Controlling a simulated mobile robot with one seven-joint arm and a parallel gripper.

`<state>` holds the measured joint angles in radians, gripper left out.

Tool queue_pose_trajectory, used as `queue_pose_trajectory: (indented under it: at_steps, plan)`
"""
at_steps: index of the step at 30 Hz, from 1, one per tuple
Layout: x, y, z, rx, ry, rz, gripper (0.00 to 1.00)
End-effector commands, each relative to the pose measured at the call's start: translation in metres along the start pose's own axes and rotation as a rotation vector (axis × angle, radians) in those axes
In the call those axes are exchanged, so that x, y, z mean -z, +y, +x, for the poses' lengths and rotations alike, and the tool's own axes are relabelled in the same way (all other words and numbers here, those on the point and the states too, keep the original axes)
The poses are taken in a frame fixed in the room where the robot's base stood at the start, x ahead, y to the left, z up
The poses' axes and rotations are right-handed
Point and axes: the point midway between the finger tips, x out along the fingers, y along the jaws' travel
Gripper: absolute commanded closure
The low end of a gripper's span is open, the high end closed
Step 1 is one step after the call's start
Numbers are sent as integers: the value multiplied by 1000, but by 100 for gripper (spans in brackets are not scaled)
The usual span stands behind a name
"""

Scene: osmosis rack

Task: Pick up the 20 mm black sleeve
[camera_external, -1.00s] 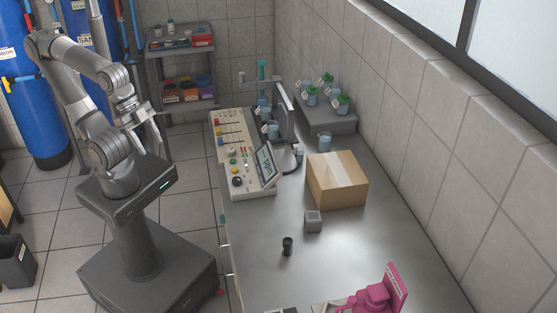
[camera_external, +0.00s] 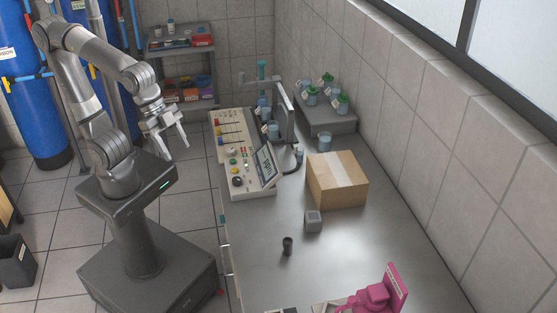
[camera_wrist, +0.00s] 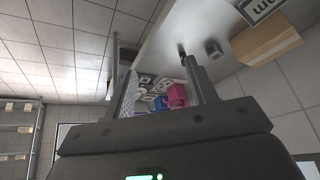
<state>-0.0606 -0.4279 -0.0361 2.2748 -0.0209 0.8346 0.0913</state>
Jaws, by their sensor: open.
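The black sleeve (camera_external: 287,246) stands upright on the grey bench (camera_external: 262,275), near its left edge in the external view. In the wrist view the sleeve (camera_wrist: 181,48) is small, near the top and just beyond the tip of the right finger. My gripper (camera_external: 175,148) is open and empty. It is raised left of the bench, well away from the sleeve. In the wrist view my gripper's fingers (camera_wrist: 158,78) are spread apart with nothing between them up close.
A small grey block (camera_external: 313,221) and a cardboard box (camera_external: 337,180) stand behind the sleeve. A control panel (camera_external: 238,150) with a tilted screen is at the bench's left side. A pink object (camera_external: 374,294) is at the front right. The bench around the sleeve is clear.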

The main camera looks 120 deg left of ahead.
Motion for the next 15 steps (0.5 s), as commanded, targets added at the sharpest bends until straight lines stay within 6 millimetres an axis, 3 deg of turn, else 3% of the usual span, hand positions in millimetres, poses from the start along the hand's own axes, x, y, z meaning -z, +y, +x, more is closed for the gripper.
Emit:
queue_pose_trajectory:
  at_steps: [8,15]
  plan:
    - [80,-14,54,-11,-30,40,48]
    - [138,-28,118,-30,-47,71,48]
